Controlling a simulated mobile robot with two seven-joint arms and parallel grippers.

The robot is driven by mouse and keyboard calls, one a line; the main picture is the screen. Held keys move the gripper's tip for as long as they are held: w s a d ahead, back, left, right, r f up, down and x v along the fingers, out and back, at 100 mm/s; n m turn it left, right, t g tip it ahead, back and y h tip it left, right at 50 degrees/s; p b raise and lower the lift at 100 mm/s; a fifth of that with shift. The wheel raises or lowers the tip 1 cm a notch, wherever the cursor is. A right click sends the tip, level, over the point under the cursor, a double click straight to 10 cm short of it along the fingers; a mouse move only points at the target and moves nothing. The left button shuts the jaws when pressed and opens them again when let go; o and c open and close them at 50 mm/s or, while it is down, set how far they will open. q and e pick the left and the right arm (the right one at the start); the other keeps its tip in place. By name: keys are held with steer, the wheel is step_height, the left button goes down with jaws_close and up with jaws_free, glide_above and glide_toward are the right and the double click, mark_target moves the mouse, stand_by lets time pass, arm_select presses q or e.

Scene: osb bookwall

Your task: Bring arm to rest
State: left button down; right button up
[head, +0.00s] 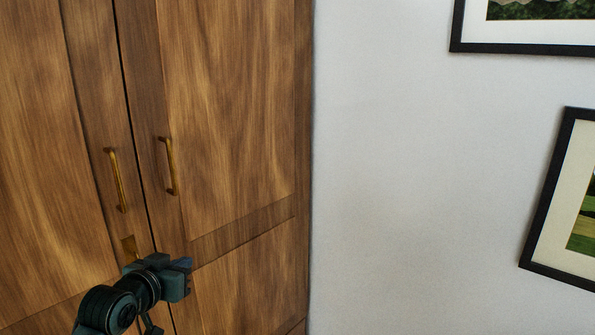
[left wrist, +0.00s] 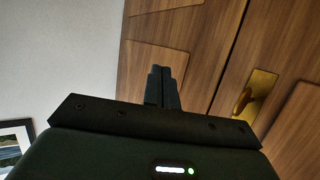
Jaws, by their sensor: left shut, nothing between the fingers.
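My left gripper (head: 184,271) is low in the head view, in front of the wooden wardrobe (head: 235,120). Its fingers are shut with nothing between them. In the left wrist view the closed fingers (left wrist: 163,82) point toward the wooden doors (left wrist: 195,35). In the head view a small brass plate (head: 129,247) shows just above the gripper. I cannot tell whether the gripper touches the door. My right gripper is not in view.
The wardrobe doors look closed, with two brass handles, a left one (head: 117,180) and a right one (head: 169,166). Two framed pictures hang there, an upper one (head: 480,47) and a lower one (head: 545,200).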

arm_select(q)
steer(key=s+d+f+g, duration=0.1)
steer(key=s+d+f, duration=0.1)
steer(key=s+f, duration=0.5)
steer(key=s+d+f+g, duration=0.15)
steer(key=s+f, duration=0.35)
steer(key=f, duration=0.5)
steer(key=s+d+f, duration=0.2)
steer(key=s+f, duration=0.2)
steer(key=s, duration=0.4)
steer(key=s+d+f+g, duration=0.1)
steer(key=s+d+f, duration=0.2)
steer(key=s, duration=0.6)
step_height(320, 180, down, 2)
steer(key=shift+s+d+f+m, duration=0.2)
steer(key=shift+d+f+m, duration=0.05)
steer(key=shift+m, duration=0.05)
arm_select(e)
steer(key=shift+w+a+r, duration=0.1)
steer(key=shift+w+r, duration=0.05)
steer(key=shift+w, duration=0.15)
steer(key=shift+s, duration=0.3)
arm_select(q)
steer(key=c, duration=2.2)
jaws_free()
